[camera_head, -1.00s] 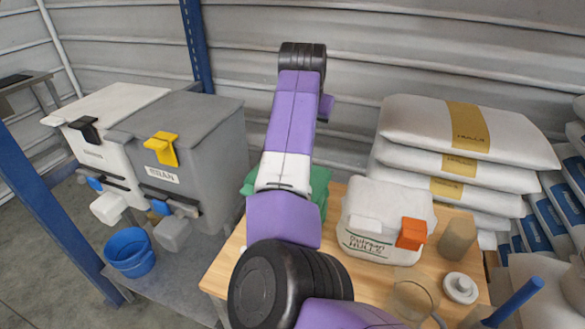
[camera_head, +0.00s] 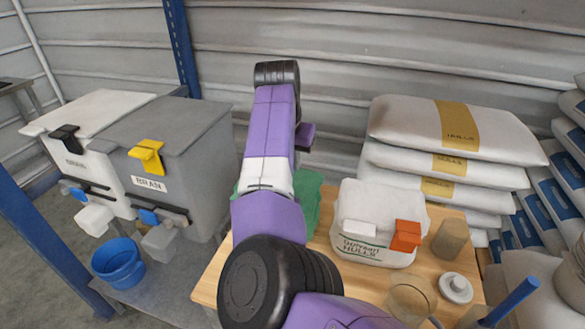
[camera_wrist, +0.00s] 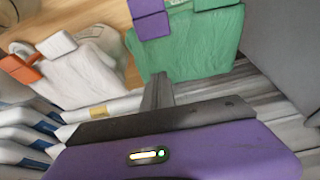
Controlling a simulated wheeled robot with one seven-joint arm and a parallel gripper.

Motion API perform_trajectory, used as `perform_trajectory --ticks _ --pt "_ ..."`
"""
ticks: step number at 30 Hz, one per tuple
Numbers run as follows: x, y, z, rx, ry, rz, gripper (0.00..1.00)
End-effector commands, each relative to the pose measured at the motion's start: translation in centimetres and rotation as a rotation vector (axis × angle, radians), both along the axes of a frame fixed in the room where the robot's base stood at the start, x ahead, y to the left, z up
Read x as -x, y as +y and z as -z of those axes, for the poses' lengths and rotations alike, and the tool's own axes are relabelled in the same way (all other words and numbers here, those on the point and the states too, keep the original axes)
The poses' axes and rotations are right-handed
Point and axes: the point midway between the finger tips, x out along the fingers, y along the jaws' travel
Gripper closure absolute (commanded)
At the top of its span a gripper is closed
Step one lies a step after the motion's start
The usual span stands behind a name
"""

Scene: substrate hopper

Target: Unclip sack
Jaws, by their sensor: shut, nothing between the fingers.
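A white sack (camera_head: 385,205) labelled HULLS stands on the wooden table, with an orange clip (camera_head: 406,236) and a white block at its front. It also shows in the wrist view (camera_wrist: 78,82), with the orange clip (camera_wrist: 20,70) at the left edge. A green sack (camera_head: 308,190) is mostly hidden behind my arm. In the wrist view the green sack (camera_wrist: 195,48) has a purple clip (camera_wrist: 150,18) at its top edge. The head view hides the gripper.
Two lidded hoppers, white (camera_head: 75,155) and grey (camera_head: 200,150), stand at left above a blue bucket (camera_head: 118,263). Stacked white bags (camera_head: 450,135) fill the back right. A beaker (camera_head: 410,297), a tan cup (camera_head: 450,238) and a white lid (camera_head: 456,288) crowd the table's right side.

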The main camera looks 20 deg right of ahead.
Motion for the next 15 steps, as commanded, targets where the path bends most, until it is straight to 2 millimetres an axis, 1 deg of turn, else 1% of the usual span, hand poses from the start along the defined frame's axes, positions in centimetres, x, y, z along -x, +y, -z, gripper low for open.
perform_trajectory --ticks 1,6,15 --pt "-0.1 -0.2 0.9 0.000 0.004 0.000 1.00" --pt "-0.9 -0.9 3.9 0.000 0.004 0.001 1.00" --pt "-2.1 -1.8 8.0 -0.001 0.002 0.000 1.00"
